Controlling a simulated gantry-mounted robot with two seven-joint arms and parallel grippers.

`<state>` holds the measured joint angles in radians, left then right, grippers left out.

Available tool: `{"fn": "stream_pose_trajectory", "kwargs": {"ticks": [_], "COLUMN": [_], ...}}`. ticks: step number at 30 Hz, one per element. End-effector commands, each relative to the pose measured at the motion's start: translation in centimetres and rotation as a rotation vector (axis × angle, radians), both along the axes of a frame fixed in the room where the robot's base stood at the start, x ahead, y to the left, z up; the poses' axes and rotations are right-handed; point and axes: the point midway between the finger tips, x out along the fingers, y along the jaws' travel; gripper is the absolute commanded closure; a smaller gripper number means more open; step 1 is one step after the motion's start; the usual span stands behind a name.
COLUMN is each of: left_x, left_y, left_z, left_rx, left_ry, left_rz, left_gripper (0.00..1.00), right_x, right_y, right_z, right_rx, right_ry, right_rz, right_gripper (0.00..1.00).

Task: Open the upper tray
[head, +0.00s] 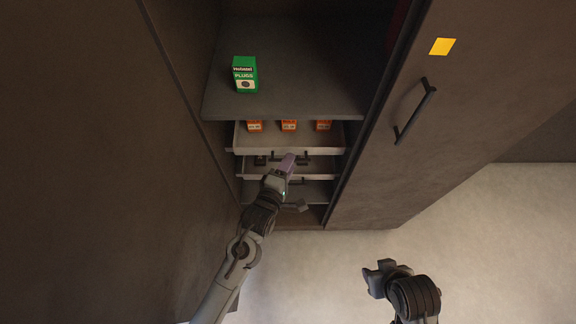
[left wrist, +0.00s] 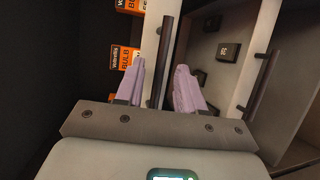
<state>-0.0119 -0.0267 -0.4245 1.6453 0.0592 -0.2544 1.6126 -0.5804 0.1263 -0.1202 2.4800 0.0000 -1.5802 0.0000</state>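The upper tray (head: 255,151) is a light grey tray below the cabinet shelf, with orange boxes in it. Its dark bar handle (left wrist: 164,55) shows in the left wrist view. My left gripper (head: 288,161) is at the tray's front. In the left wrist view its two pale purple fingers (left wrist: 161,78) stand apart on either side of the handle, with visible gaps.
A green plugs box (head: 245,75) stands on the shelf (head: 305,85) above. A lower tray (left wrist: 240,75) holds dark boxes and has its own bar handle (left wrist: 263,78). A cabinet door with a black handle (head: 415,111) is at right. Cabinet walls flank the trays closely.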

Motion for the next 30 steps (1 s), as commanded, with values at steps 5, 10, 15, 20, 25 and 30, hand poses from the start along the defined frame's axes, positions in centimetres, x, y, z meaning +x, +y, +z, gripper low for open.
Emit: {"fn": "stream_pose_trajectory", "kwargs": {"ticks": [5,10,15,20,25,30], "left_x": [0.21,0.20,0.19,0.18,0.18,-0.05], "left_y": [-0.09,-0.07,-0.07,-0.06,-0.06,-0.30], "left_z": [-0.04,-0.02,-0.02,-0.02,-0.03,0.04], "left_rx": [0.000,0.000,0.000,0.000,0.000,0.000], "left_ry": [0.000,0.000,0.000,0.000,0.000,0.001], "left_rz": [0.000,0.000,0.000,0.000,0.001,-0.003], "left_gripper": [0.62,0.65,0.91,1.00,1.00,1.00], "right_x": [0.02,0.02,0.03,0.03,0.05,0.04], "right_y": [-0.01,0.02,0.11,0.19,0.23,0.23], "right_z": [-0.05,-0.04,-0.03,-0.02,-0.01,0.20], "right_rx": [0.000,0.001,0.004,0.008,0.010,0.010], "right_ry": [0.000,-0.001,0.000,-0.001,-0.001,-0.001], "right_rz": [0.000,-0.001,-0.003,-0.005,-0.006,-0.006], "right_gripper": [0.57,0.57,0.57,0.57,0.57,0.57]}}
